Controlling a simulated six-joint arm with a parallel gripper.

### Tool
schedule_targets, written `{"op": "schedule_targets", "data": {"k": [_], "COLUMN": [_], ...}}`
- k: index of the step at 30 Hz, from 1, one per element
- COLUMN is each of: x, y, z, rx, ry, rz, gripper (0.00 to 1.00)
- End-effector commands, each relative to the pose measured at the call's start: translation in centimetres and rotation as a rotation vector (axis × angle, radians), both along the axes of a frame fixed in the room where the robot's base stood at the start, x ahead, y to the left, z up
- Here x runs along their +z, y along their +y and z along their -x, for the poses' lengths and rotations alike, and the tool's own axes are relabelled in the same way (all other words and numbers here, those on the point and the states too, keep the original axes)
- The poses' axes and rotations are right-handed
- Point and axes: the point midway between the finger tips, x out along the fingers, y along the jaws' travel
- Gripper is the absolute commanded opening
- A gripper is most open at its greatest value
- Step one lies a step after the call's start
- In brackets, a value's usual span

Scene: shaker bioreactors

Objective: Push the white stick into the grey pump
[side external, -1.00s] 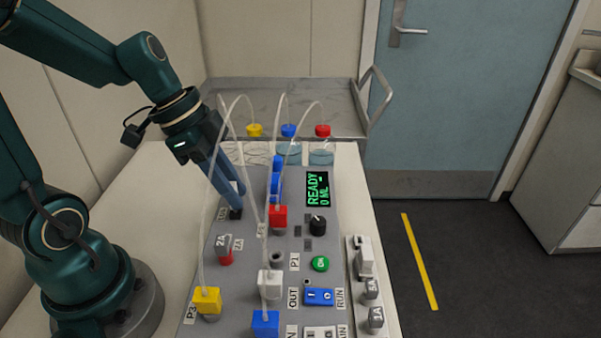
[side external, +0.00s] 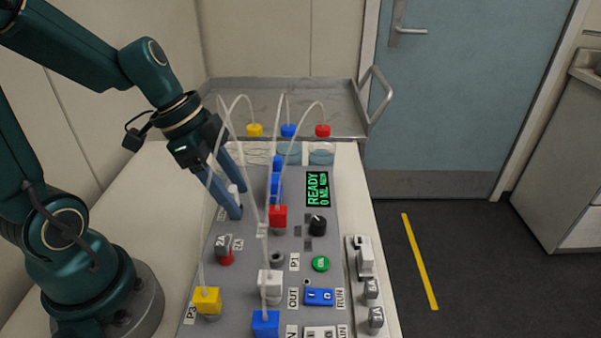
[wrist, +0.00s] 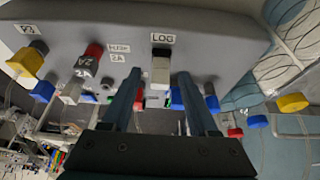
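The grey pump (side external: 235,275) stands on the bench, and its grey face (wrist: 215,35) fills the top of the wrist view. The white stick (wrist: 160,72) stands at the pump's LOG label, with a dark part at its label end; it seems to sit in the port there, but I cannot tell how deep. In the side view the stick (side external: 233,189) shows as a small white piece, partly hidden by a finger. My gripper (side external: 240,201) is open, its blue fingers apart on either side of the stick. The wrist view shows gaps between the stick and both fingertips (wrist: 160,76).
Clear tubes arch over the pump to yellow, blue and red connectors, close to my fingers. The red connector (side external: 278,216) and blue parts stand to the right. A lit display (side external: 317,189) reads READY. Capped bottles (side external: 289,131) and a metal tray (side external: 300,95) are behind.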

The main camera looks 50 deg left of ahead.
Motion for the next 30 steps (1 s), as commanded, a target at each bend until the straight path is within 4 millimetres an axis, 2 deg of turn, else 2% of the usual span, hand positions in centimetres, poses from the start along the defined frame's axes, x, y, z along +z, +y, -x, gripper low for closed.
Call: {"op": "schedule_targets", "data": {"k": [5,16,23,26,30], "x": [0.4,4.1,4.8,4.8,5.7], "y": [0.1,1.3,1.4,1.0,-0.9], "z": [0.0,1.1,1.4,1.4,1.8], "rx": [0.002,0.003,0.001,-0.017,-0.12], "ry": [-0.003,-0.005,0.0,-0.004,-0.052], "rz": [0.001,-0.001,-0.001,-0.003,-0.045], "gripper": [0.6,0.6,0.6,0.6,0.6]}}
